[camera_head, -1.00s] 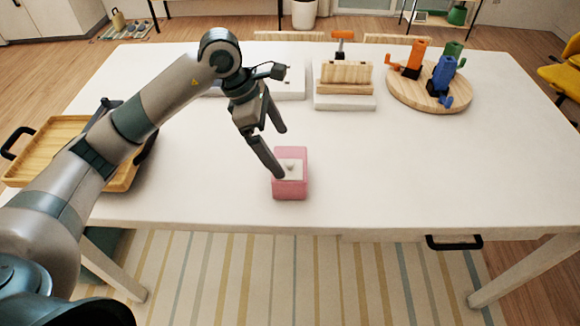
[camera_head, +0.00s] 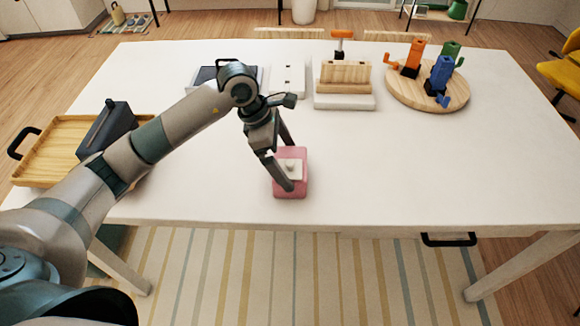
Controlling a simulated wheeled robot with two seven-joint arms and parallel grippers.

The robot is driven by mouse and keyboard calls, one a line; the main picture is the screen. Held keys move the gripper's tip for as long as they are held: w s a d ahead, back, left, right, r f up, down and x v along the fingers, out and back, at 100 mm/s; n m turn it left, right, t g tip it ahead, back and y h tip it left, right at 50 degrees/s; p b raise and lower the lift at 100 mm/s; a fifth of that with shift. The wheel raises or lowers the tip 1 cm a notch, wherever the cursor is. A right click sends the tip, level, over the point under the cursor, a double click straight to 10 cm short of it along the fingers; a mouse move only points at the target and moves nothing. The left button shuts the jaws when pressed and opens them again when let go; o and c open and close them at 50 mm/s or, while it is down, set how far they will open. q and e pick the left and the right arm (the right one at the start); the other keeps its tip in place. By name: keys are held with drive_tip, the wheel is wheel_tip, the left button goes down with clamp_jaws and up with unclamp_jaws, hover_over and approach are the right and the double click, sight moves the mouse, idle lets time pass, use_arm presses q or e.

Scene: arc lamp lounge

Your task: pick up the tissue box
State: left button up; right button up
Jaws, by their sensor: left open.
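The pink tissue box (camera_head: 298,183) stands on the white table (camera_head: 400,160) near its front edge. A white tissue tuft shows on its top. My left gripper (camera_head: 289,166) is open at the box. One finger crosses the near left part of the box's top, and the other is at its far side. I cannot tell whether either finger touches it. My right gripper is not in view.
A wooden tray (camera_head: 60,152) with a dark box (camera_head: 108,128) is on the left. A wooden block holder (camera_head: 345,75) stands at the back. A round board (camera_head: 400,92) holds orange, blue and green items. The table's right side is clear.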

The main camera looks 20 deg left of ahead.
use_arm(q)
drive_tip(key=shift+x, duration=1.2)
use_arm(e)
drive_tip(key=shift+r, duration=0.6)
use_arm(q)
drive_tip(key=shift+p, duration=0.3)
drive_tip(key=c, duration=1)
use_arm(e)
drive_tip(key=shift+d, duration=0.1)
use_arm(q)
drive_tip(key=shift+r, duration=0.15)
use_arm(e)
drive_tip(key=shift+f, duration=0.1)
